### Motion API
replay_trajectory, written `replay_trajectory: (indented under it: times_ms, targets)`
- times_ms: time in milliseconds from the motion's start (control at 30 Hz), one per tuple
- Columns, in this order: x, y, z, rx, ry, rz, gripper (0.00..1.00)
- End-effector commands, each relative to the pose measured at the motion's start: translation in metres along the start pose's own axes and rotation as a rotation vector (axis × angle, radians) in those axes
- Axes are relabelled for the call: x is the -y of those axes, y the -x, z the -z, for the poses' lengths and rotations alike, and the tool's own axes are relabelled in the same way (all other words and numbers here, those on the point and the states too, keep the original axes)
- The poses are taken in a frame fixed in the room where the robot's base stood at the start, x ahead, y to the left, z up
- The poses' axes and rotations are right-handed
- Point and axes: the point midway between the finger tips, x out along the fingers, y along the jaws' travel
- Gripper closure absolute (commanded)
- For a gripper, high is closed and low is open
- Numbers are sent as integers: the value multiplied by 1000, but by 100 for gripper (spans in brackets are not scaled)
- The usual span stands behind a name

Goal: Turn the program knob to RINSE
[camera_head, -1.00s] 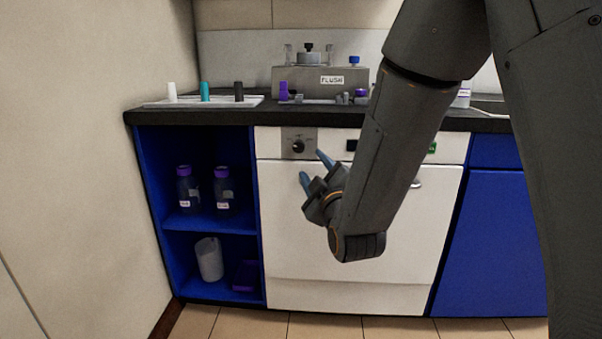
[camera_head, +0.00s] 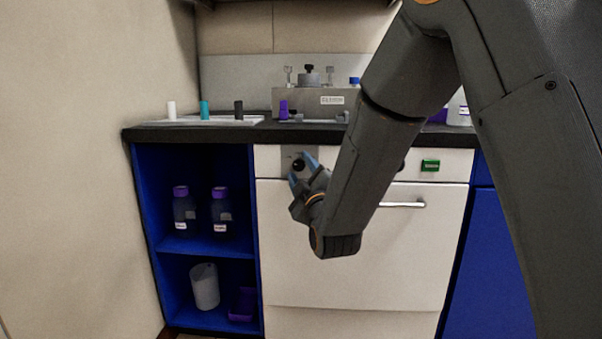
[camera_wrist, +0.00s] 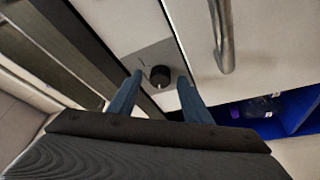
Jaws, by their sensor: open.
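The program knob (camera_head: 298,164) is a small black round knob on a grey plate at the upper left of the white machine front (camera_head: 350,250). In the wrist view the knob (camera_wrist: 160,75) lies ahead, between the two blue fingertips. My gripper (camera_head: 302,164) is open, one finger on each side of the knob's line. It also shows in the wrist view (camera_wrist: 158,78). I cannot tell whether the fingers touch the knob. The knob's markings are too small to read.
A bar handle (camera_head: 402,204) sits on the machine front, with a green display (camera_head: 430,165) above it. The dark worktop edge (camera_head: 200,134) juts above the panel. An open blue cabinet (camera_head: 148,190) with purple-capped bottles stands left.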

Motion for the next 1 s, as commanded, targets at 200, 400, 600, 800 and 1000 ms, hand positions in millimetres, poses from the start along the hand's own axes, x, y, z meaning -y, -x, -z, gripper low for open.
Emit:
replay_trajectory:
  times_ms: [200,400,600,800,1000]
  targets:
    - [0,0,0,0,0,0,55]
    - [0,0,0,0,0,0,89]
    - [0,0,0,0,-5,-1,96]
    - [1,0,0,1,-51,-21,96]
    - [4,0,-1,1,-163,-66,96]
